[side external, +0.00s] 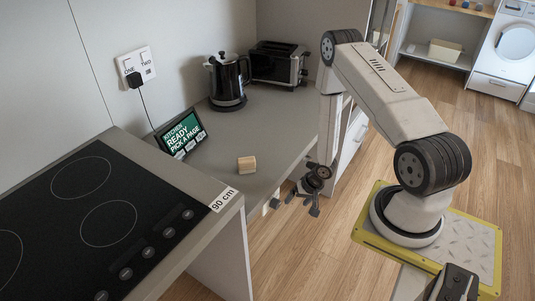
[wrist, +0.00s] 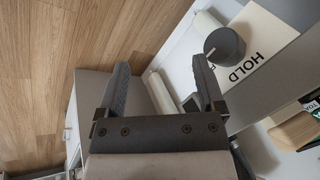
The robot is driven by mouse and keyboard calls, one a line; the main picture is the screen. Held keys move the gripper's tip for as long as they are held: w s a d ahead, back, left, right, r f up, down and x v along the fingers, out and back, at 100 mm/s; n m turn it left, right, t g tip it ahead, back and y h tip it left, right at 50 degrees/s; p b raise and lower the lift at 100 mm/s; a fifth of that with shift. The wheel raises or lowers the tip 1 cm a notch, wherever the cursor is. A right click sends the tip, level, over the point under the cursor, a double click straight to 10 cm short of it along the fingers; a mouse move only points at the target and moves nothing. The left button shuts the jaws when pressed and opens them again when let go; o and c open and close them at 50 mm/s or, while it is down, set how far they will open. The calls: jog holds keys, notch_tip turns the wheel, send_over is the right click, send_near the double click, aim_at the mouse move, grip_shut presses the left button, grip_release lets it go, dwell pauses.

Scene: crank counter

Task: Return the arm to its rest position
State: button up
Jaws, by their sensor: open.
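My gripper (side external: 303,204) hangs just off the front edge of the grey counter (side external: 215,118) in the side external view, pointing down. It also shows in the wrist view (wrist: 160,64), where its two fingers stand apart with nothing between them. A dark grey round knob (wrist: 225,46) is beside the right finger in the wrist view, next to a label reading HOLD (wrist: 258,48). The gripper looks apart from the knob, though the exact gap is hard to tell.
A small wooden block (side external: 247,165) sits on the counter near a tablet (side external: 181,133) reading "READY PICK A PAGE". A kettle (side external: 228,82) and toaster (side external: 279,65) stand at the back. A black hob (side external: 85,220) fills the left. Open wooden floor (side external: 290,255) lies before the counter.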

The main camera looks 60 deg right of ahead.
jog(key=w+a+r+n+g+h, duration=0.15)
jog(key=r+n, duration=0.25)
jog(key=r, duration=0.5)
jog(key=w+a+r+n+h, duration=0.15)
jog(key=r+n, duration=0.25)
jog(key=r, duration=0.5)
jog(key=s+a+r+n+y, duration=0.1)
jog(key=s+a+r, duration=0.3)
jog(key=a+r, duration=0.8)
jog(key=shift+a+r+n, duration=0.25)
jog(key=shift+a+n, duration=0.05)
jog(key=shift+a, duration=0.05)
